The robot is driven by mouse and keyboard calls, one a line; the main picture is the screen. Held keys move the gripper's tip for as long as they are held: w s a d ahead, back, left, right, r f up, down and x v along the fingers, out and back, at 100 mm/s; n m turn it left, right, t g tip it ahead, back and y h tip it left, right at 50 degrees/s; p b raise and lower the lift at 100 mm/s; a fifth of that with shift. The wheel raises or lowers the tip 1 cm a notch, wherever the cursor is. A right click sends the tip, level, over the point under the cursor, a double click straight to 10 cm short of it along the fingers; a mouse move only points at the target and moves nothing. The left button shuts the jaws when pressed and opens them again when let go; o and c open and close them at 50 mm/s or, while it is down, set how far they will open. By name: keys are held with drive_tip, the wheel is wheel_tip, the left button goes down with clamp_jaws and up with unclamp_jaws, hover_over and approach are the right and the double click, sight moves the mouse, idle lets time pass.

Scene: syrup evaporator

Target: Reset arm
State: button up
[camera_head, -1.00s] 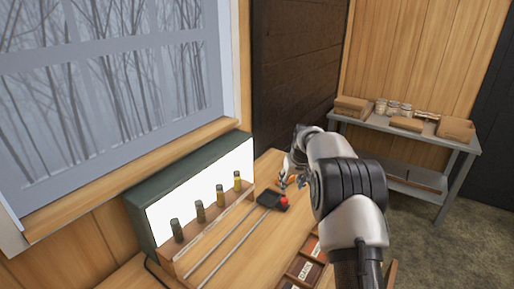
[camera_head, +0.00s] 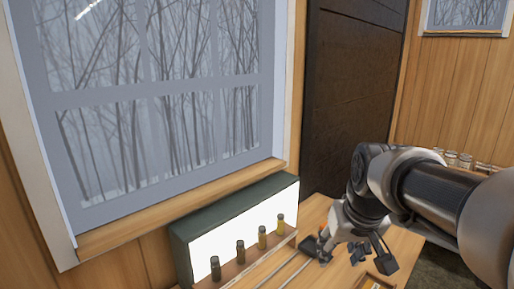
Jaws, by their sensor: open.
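My gripper (camera_head: 372,250) hangs at the end of my arm at the lower right of the head view. Its dark fingers are spread apart, with nothing visible between them. It is above the right part of the wooden bench (camera_head: 403,246). A small dark device (camera_head: 312,248) on the bench lies just left of the gripper and is partly hidden by it. My arm comes in from the right edge and hides part of the bench and the room behind.
A lit white panel in a dark green box (camera_head: 236,221) stands left on the bench. Several small bottles (camera_head: 262,238) stand in a row before it. A tray (camera_head: 376,282) shows at the bottom edge. Jars (camera_head: 459,160) stand at the back right. A window (camera_head: 150,110) fills the left.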

drive_tip(key=s+a+f, duration=0.1)
drive_tip(key=s+f, duration=0.1)
drive_tip(key=s, duration=0.8)
drive_tip(key=s+a+f, duration=0.1)
drive_tip(key=s+f, duration=0.2)
drive_tip(key=s, duration=0.8)
drive_tip(key=shift+a+f, duration=0.35)
drive_tip(key=shift+c, duration=0.4)
idle(0.6)
